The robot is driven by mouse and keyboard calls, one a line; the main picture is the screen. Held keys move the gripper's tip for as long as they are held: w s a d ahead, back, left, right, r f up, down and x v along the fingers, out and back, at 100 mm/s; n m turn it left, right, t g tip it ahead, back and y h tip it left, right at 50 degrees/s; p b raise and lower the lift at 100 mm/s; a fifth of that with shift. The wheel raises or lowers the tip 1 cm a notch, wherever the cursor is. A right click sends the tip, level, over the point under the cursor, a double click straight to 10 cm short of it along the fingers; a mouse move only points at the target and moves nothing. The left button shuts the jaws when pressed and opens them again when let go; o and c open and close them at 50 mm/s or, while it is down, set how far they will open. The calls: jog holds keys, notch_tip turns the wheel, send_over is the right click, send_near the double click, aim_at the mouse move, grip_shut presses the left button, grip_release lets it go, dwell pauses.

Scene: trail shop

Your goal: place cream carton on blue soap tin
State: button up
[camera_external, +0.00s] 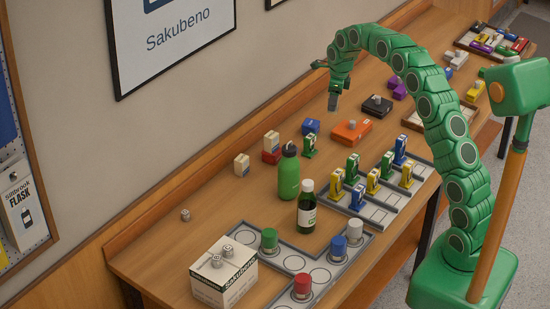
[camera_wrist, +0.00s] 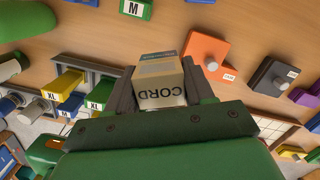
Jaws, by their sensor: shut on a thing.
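My gripper (camera_wrist: 160,90) is shut on a cream carton (camera_wrist: 161,84) marked "CORD", which sits between the two grey fingers in the wrist view. In the external view my gripper (camera_external: 334,98) hangs above the back of the counter, and the held carton is hard to make out there. A small blue block (camera_external: 310,126), which looks like the blue soap tin, stands on the counter below and a little left of my gripper. A blue edge (camera_wrist: 85,2) at the top of the wrist view may be the same tin. My gripper is apart from it.
A green piece (camera_external: 309,147) stands close beside the blue tin, and an orange block (camera_external: 351,131) lies to its right. Another cream carton (camera_external: 271,141) sits on a red tin (camera_external: 271,157); one more (camera_external: 241,165) stands left. A green bottle (camera_external: 289,175) stands in front.

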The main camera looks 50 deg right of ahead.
jog(key=shift+w+d+f, duration=0.45)
jog(key=shift+w+f, duration=0.15)
jog(key=shift+w, duration=0.6)
jog(key=shift+w+d+f, duration=0.5)
jog(key=shift+w+f, duration=0.1)
jog(key=shift+w, duration=0.6)
jog(key=shift+w+d+f, duration=0.45)
jog(key=shift+w+f, duration=0.15)
jog(key=shift+w, duration=0.6)
jog(key=shift+w+d+f, duration=0.25)
jog(key=shift+w+f, duration=0.45)
jog(key=shift+f, duration=0.2)
jog(key=shift+w+d+f, duration=0.3)
jog(key=shift+w+f, duration=0.45)
jog(key=shift+f, duration=0.1)
jog(key=shift+w+d+f, duration=0.25)
jog(key=shift+w+f, duration=0.45)
jog(key=shift+f, duration=0.2)
jog(key=shift+w+f, duration=0.1)
jog(key=shift+w, duration=0.05)
jog(key=shift+w+d+f, duration=0.1)
jog(key=shift+f, duration=0.2)
jog(key=shift+f, duration=1.5)
jog(key=shift+f, duration=0.1)
jog(key=o, duration=1.1)
jog(key=shift+c, duration=0.2)
jog(key=shift+r, duration=0.2)
